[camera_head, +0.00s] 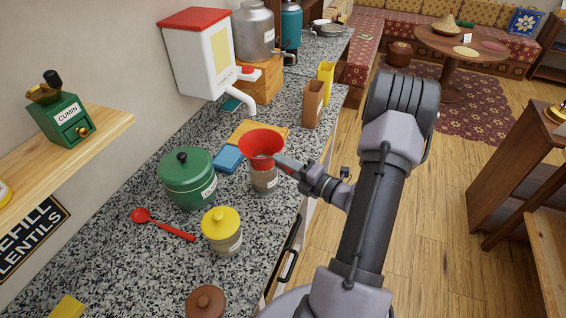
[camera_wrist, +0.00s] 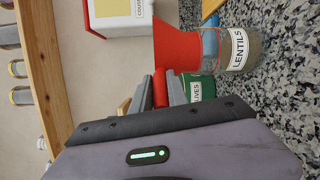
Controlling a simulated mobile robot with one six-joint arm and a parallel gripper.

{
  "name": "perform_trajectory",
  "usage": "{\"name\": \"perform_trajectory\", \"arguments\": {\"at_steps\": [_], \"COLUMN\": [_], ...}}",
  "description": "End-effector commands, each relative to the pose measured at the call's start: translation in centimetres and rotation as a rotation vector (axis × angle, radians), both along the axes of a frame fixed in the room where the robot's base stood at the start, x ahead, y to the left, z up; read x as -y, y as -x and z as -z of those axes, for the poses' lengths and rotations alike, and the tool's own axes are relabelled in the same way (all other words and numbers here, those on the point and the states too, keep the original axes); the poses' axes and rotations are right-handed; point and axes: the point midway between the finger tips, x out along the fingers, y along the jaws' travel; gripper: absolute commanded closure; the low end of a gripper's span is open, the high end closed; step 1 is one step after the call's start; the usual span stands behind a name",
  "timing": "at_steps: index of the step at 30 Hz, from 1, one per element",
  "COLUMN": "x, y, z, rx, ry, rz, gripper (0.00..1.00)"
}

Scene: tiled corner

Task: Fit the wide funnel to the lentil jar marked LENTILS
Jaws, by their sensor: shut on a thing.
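The lentil jar (camera_head: 264,180) is a clear jar on the speckled counter; its LENTILS label shows in the wrist view (camera_wrist: 238,48). The wide red funnel (camera_head: 262,143) is over the jar's mouth, wide end up; it also shows in the wrist view (camera_wrist: 178,46). Its narrow end is at the jar's top, but I cannot tell whether it is seated or slightly above. My gripper (camera_head: 284,163) comes in from the right, shut on a red part of the funnel; in the wrist view red shows between its fingers (camera_wrist: 161,90).
A green lidded pot (camera_head: 187,180) and a yellow-lidded jar (camera_head: 221,230) stand to the left and front. A red spoon (camera_head: 165,225) lies nearby. A blue box (camera_head: 228,159) is close behind the jar. A white dispenser (camera_head: 205,55) overhangs the counter at the back.

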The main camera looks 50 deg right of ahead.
Motion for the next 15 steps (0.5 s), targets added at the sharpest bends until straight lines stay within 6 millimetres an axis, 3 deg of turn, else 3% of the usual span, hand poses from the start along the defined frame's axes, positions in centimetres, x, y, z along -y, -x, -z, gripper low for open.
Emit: {"name": "perform_trajectory", "arguments": {"at_steps": [15], "x": [0.0], "y": [0.0], "z": [1.4], "rx": [0.0], "ry": [0.0], "rz": [0.0], "gripper": [1.0]}}
